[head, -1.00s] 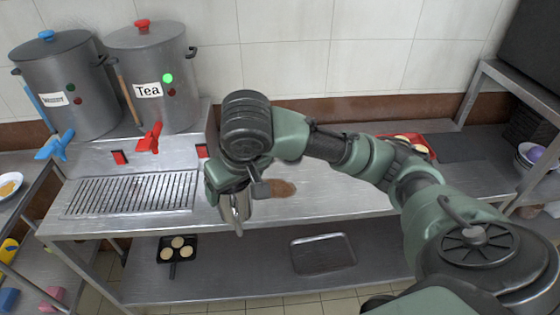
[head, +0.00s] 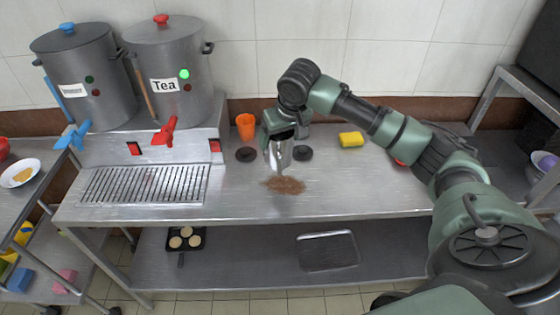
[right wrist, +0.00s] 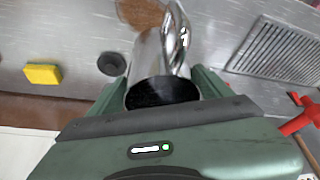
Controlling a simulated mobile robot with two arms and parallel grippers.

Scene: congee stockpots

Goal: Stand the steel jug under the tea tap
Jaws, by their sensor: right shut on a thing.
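The steel jug (head: 281,158) is held in my right gripper (head: 284,132), which is shut on it, over the steel counter to the right of the tea urn. In the right wrist view the jug (right wrist: 150,62) lies between the fingers, with its dark round end towards the camera and its handle (right wrist: 180,40) beside it. The tea urn (head: 185,65) has a "Tea" label, a lit green light and a red tap (head: 167,131). A drip grate (head: 145,185) lies below the taps. My left gripper is out of view.
A brown spill (head: 285,185) lies on the counter in front of the jug. An orange cup (head: 246,126), dark discs (head: 246,154) and a yellow sponge (head: 351,139) are nearby. A second urn with a blue tap (head: 73,134) stands left. The grate is clear.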

